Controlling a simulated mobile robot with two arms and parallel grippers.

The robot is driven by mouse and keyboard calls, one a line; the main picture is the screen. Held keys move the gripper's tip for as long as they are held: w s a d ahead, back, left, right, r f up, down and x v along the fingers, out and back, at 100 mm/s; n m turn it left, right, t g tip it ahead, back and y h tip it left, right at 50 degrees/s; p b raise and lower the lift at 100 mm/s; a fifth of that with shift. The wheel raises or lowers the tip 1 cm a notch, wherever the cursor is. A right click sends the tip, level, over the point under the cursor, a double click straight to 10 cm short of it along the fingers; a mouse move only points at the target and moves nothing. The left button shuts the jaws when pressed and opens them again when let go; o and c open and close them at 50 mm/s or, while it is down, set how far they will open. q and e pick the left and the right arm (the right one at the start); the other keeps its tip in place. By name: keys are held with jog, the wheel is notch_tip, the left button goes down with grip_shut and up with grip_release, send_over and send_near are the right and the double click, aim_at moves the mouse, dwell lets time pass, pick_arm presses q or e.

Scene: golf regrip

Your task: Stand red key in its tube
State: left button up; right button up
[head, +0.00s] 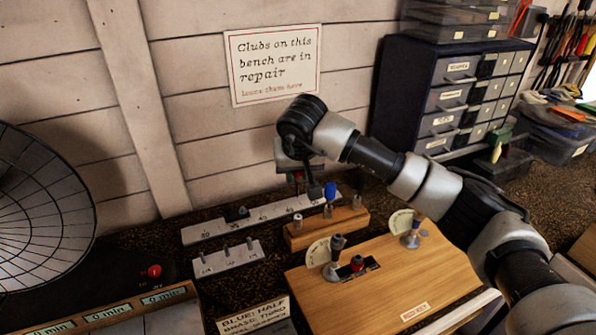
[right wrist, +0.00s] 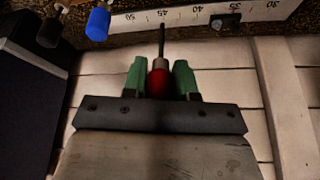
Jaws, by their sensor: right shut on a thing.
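My right gripper (right wrist: 159,75) is shut on the red key (right wrist: 159,84), with a green finger on each side of its red handle. The key's thin dark shaft points away from the gripper. In the head view the right gripper (head: 303,172) hangs above the back of the bench, and only a little red shows there. A small wooden block (head: 352,221) stands below it. The block carries a blue-handled key (head: 330,191) and a short metal tube (head: 297,222). The blue key also shows in the right wrist view (right wrist: 98,24). My left gripper is not in view.
A larger wooden board (head: 437,265) in front holds two upright posts with pale round dials and a red knob (head: 357,262) in a dark slot. A numbered ruler strip (head: 255,221) lies behind. A drawer cabinet (head: 455,95) stands at the back right.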

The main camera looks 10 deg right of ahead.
notch_tip(320, 180, down, 4)
jog(key=b, duration=0.3)
jog(key=shift+f, duration=0.15)
jog(key=shift+f+b, duration=0.3)
jog(key=shift+f, duration=0.1)
jog(key=shift+b, duration=0.55)
dwell(1.2)
jog(key=shift+f+b, duration=1.8)
jog(key=shift+f, duration=0.45)
jog(key=o, duration=1)
